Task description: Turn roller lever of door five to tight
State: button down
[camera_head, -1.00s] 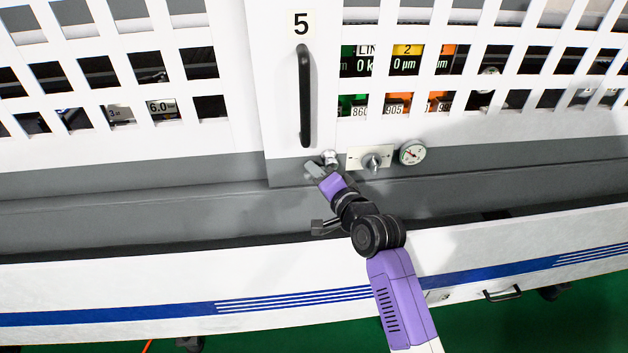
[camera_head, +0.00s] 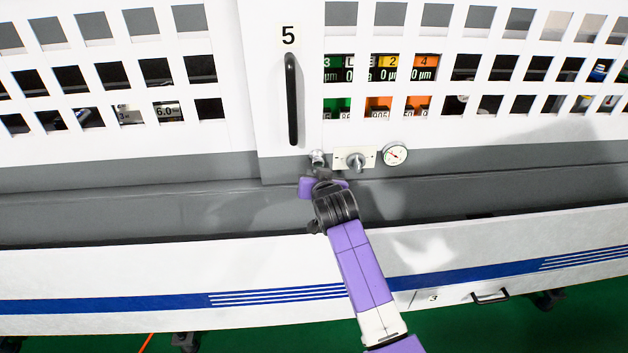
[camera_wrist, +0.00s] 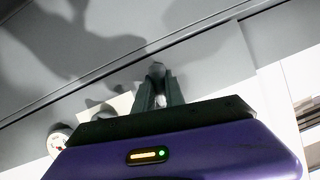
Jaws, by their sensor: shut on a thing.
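Door five carries the label 5 (camera_head: 288,36) and a black vertical handle (camera_head: 292,100). My gripper (camera_head: 320,172) comes from below and is shut on the lever, whose round end shows above the fingers. In the wrist view my gripper (camera_wrist: 158,82) has its dark fingers close together, with a small pale metal part (camera_wrist: 160,101) between them. The fingers hide most of the lever, so its angle cannot be told.
Right of the lever are a pale plate with a silver knob (camera_head: 356,160) and a round gauge (camera_head: 395,155). Both are close to my gripper. A grey ledge (camera_head: 120,215) and a white panel with a blue stripe (camera_head: 120,265) lie below. White grid panels flank the door.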

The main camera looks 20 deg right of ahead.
jog(key=shift+s+d+f+n+h, duration=0.15)
jog(key=shift+d+n+h, duration=0.2)
jog(key=shift+n+h, duration=0.3)
jog(key=shift+d, duration=0.1)
jog(key=c, duration=1.4)
grip_release()
jog(key=b+v, duration=0.1)
jog(key=v, duration=0.7)
